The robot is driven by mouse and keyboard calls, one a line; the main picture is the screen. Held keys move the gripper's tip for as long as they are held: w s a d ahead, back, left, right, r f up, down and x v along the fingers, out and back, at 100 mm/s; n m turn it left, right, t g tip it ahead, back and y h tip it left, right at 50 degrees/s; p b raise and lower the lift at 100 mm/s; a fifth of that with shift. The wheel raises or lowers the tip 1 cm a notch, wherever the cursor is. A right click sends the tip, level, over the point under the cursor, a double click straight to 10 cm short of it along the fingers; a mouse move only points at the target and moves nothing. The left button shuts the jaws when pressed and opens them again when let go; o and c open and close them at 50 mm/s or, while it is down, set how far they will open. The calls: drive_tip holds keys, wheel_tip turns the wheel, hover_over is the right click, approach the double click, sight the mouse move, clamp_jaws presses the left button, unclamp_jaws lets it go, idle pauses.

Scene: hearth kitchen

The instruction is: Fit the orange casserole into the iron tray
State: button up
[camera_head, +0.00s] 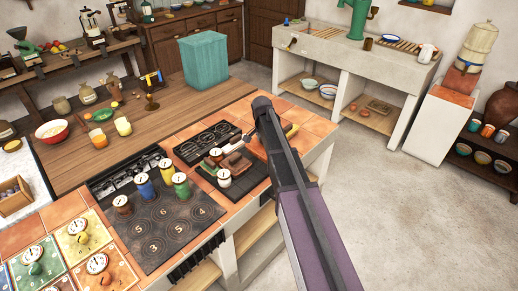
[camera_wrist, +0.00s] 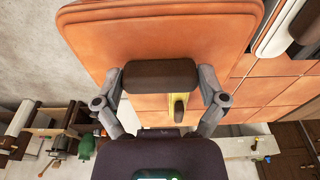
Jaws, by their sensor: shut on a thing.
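In the wrist view my gripper (camera_wrist: 160,88) is shut on a dark brown bar (camera_wrist: 160,73), which looks like a handle of the orange casserole. A large orange, rounded-corner body (camera_wrist: 165,30) fills the top of that view, close to the fingers; I take it for the casserole (camera_head: 257,149). In the head view only a small orange part shows beside my arm, and the fingers are hidden behind it. A black tray (camera_head: 253,192) with several small dark and brown pieces in it lies left of my arm on the tiled counter. I cannot tell for certain that it is the iron tray.
A second black tray (camera_head: 205,128) with outlined shapes lies behind. A numbered dark plate (camera_head: 165,237) with several coloured jars and a slotted black rack (camera_head: 97,187) are farther left. A yellow thing (camera_head: 291,131) lies beside my arm. A teal box (camera_head: 205,62) stands at the back.

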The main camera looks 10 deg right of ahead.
sight(260, 144)
drive_tip(key=shift+w+a, duration=0.4)
drive_tip(key=shift+a, duration=0.15)
drive_tip(key=shift+w+a+f, duration=0.15)
drive_tip(key=shift+w+a, duration=0.3)
drive_tip(key=shift+a, duration=0.05)
drive_tip(key=shift+f+b, duration=1.75)
drive_tip(key=shift+b, duration=0.1)
drive_tip(key=shift+f, duration=0.1)
drive_tip(key=o, duration=1)
drive_tip(key=shift+r, duration=0.2)
drive_tip(key=r+p, duration=0.4)
drive_tip(key=a+r+p, duration=0.1)
drive_tip(key=r+p, duration=0.3)
drive_tip(key=s+r+p, duration=0.1)
drive_tip(key=r+p, duration=0.2)
drive_tip(key=p, duration=0.1)
drive_tip(key=shift+a+r, duration=0.25)
drive_tip(key=shift+r, duration=0.15)
